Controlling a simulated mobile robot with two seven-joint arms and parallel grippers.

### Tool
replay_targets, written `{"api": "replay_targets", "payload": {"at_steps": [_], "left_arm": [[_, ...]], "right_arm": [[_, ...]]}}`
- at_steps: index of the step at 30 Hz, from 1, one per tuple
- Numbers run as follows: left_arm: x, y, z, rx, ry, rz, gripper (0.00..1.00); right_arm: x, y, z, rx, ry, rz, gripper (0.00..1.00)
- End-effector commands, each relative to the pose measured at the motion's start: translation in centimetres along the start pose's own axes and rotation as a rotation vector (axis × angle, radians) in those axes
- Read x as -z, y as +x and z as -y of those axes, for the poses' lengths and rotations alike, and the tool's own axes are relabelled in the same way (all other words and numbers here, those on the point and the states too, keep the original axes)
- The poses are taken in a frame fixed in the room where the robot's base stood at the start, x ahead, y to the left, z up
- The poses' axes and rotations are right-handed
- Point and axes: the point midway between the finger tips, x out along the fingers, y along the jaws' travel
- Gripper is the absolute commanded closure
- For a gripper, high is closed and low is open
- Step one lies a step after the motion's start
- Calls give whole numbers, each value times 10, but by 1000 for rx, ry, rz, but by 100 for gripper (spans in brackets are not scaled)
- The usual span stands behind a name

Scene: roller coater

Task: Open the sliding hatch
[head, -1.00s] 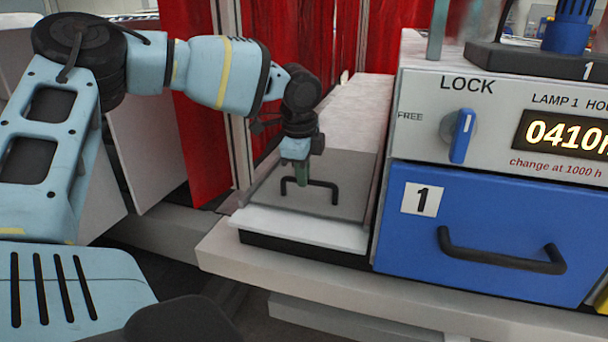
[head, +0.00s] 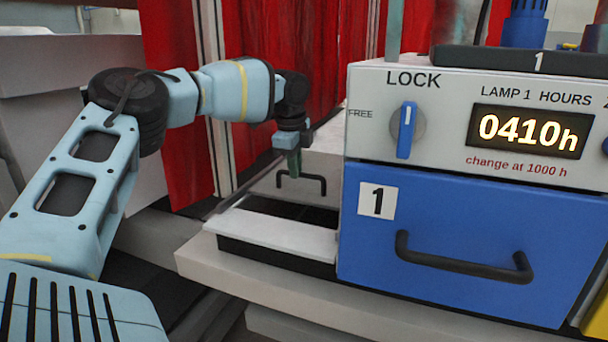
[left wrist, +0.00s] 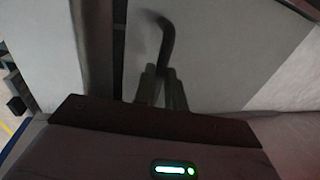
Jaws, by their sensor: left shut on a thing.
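The sliding hatch (head: 328,166) is a flat grey panel with a black bar handle (head: 317,179). It stands partly back, and a dark opening (head: 285,209) shows in front of it. My left gripper (head: 293,168) points down and is shut on the handle, near its left end. In the left wrist view, its two fingertips (left wrist: 160,80) meet the blurred black handle (left wrist: 163,38) above the pale hatch surface. My right gripper is not in view.
A white ledge (head: 272,233) borders the opening in front. On the right stands a cabinet with a LOCK knob (head: 407,130), an hour display (head: 528,131) and a blue drawer (head: 450,215) numbered 1. Red curtains (head: 300,50) hang behind.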

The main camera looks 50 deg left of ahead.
Motion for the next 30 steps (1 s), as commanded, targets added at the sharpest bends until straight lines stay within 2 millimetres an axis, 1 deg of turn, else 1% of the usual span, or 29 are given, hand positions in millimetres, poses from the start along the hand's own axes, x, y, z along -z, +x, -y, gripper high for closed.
{"api": "replay_targets", "payload": {"at_steps": [1,6,15,21,30], "left_arm": [[-2,0,6,4,-4,0,100],[-8,1,20,5,-3,5,100],[-9,4,41,7,-3,5,100],[-8,7,48,6,-1,-2,100],[-8,7,49,6,-1,-5,100]], "right_arm": [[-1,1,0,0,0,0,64],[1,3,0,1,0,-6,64],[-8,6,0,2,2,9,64],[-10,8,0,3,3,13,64],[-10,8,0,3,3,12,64]]}}
